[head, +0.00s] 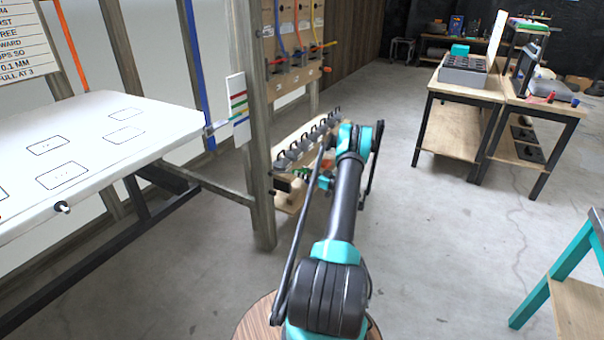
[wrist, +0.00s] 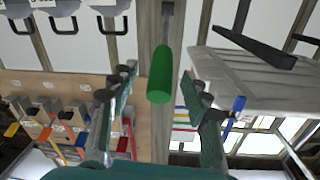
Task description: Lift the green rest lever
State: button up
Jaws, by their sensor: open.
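The green rest lever (wrist: 160,77) shows in the wrist view as a thick green handle on a thin grey rod, in front of a wooden post. My gripper (wrist: 159,84) is open, with one finger to the left of the handle and one to the right. Gaps show on both sides, so neither finger appears to touch it. In the head view my gripper (head: 325,179) is beside the post, below the row of dark hooks. A small green part (head: 297,171) there appears to be the lever, partly hidden by the arm.
A wooden rail with dark hooks (head: 305,143) stands right behind the gripper. A wooden post (head: 250,130) and a white tilted panel (head: 100,140) are at the left. Workbenches (head: 455,120) stand at the back right. The concrete floor between is clear.

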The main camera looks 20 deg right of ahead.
jog(key=shift+w+a, duration=0.35)
jog(key=shift+w, duration=0.1)
grip_shut()
